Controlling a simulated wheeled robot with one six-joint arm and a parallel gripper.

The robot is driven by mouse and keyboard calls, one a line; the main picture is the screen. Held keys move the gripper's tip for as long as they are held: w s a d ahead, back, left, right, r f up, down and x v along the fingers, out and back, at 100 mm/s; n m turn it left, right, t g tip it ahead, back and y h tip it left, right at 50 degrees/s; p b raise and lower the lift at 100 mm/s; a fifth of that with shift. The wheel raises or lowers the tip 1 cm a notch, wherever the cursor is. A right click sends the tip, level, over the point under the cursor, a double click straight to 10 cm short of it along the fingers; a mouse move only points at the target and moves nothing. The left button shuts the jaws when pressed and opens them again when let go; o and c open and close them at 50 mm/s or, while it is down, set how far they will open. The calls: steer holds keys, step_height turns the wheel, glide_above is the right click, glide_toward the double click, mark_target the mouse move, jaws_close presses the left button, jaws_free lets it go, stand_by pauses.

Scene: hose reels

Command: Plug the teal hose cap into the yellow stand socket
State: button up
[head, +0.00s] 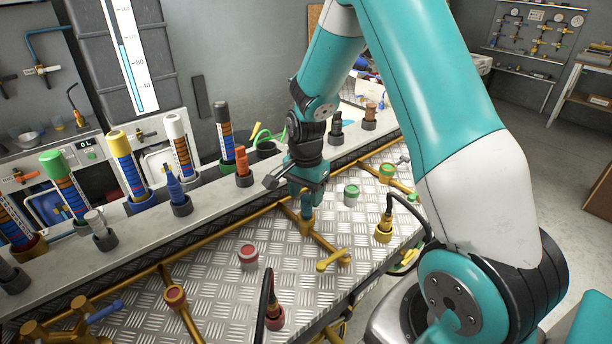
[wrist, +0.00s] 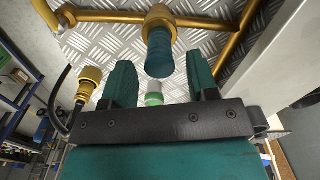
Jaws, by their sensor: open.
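A teal cap (head: 307,208) stands on the gold-yellow pipework on the metal plate. In the wrist view the teal cap (wrist: 159,52) has its base in a gold collar (wrist: 158,17), where yellow pipes meet. I cannot tell how deep it sits. My gripper (head: 305,186) is right above it, and partly hides it in the head view. In the wrist view my gripper (wrist: 161,62) is open, with one teal finger on each side of the cap's near end. Gaps show between cap and fingers. No hose shows on the cap.
A yellow fitting with a black hose (head: 383,233) stands at right. A green-and-white cap (head: 351,195), a green-topped yellow fitting (head: 387,173) and a red cap (head: 249,257) stand nearby. A raised ledge (head: 145,222) with several coloured tubes runs behind.

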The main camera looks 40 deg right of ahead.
mark_target(306, 200)
step_height(306, 200, up, 7)
steer(key=shift+r+b, duration=0.2)
steer(key=shift+b, duration=0.45)
steer(key=s+a+r+n+y, duration=0.1)
steer(key=s+a+r+n, duration=0.35)
steer(key=a, duration=0.25)
steer(key=s+a+r+n+y, duration=0.1)
steer(key=s+a+r+n, duration=0.25)
steer(key=a+n, duration=0.3)
steer(key=s+a+r+n+y, duration=0.1)
steer(key=s+a+n, duration=0.3)
steer(key=s, duration=0.3)
steer(key=s+a+r+n+y, duration=0.1)
steer(key=s+a+n, duration=0.4)
steer(key=s+n, duration=0.1)
steer(key=shift+s+r+n, duration=0.25)
steer(key=shift+s+n, duration=0.15)
steer(key=shift+s, duration=0.25)
